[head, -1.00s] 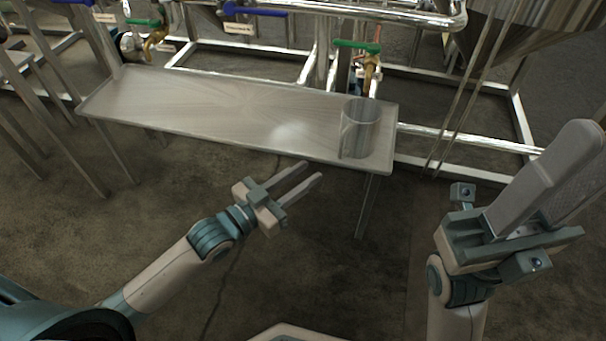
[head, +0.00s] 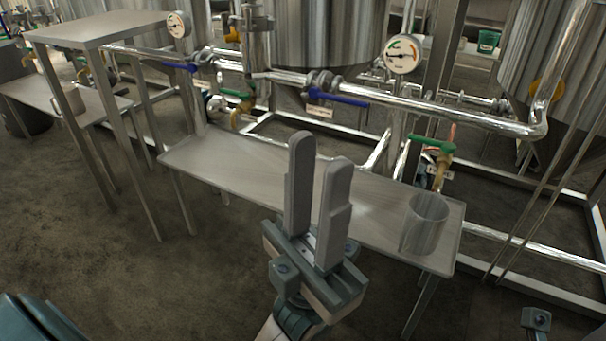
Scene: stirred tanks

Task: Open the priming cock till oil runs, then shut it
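A brass cock with a green lever (head: 432,144) sits on a pipe behind the bench at the right, its lever lying about level. A similar green-levered cock (head: 238,94) is farther left. I cannot tell which one is the priming cock. No running oil shows. A clear cylindrical vessel (head: 424,226) stands upright on the bench's right end, in front of the right cock, and looks empty. My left gripper (head: 321,150) is open and empty, fingers up, in front of the bench and apart from the cocks.
The low steel bench (head: 215,160) spans the middle. Blue-levered valves (head: 338,97) and a pressure gauge (head: 402,55) are on the pipework above it, with steel tanks (head: 330,30) behind. A taller steel table (head: 100,28) stands at left. Floor at the left front is clear.

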